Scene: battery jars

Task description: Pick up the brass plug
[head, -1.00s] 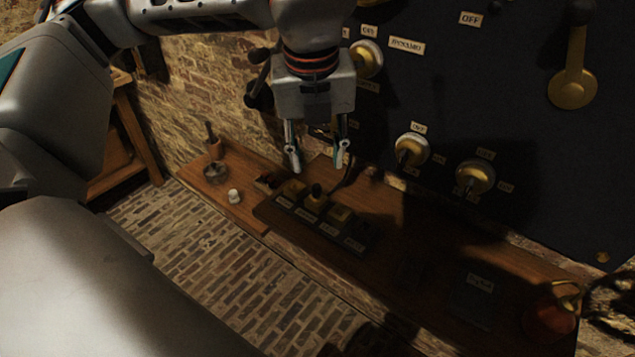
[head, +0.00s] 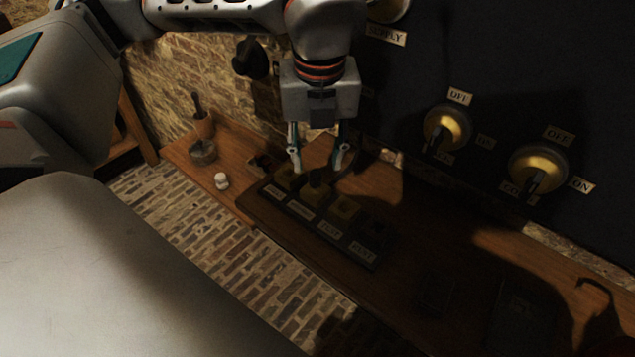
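The plug (head: 314,184), with a dark grip, stands upright at the second brass block of a dark labelled strip (head: 358,248) on the wooden shelf. It is in shadow, and its lower part is hard to make out. My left gripper (head: 319,164) points down over it with its two fingers apart and nothing seen held between them. The fingertips appear around or just above the top of the plug; I cannot tell whether they touch it. My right gripper is out of view.
A small white piece (head: 221,181) and a round metal dish (head: 203,151) are on the shelf at left. A dark panel with brass switches (head: 447,127) rises behind at right. The shelf's right part is in deep shadow.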

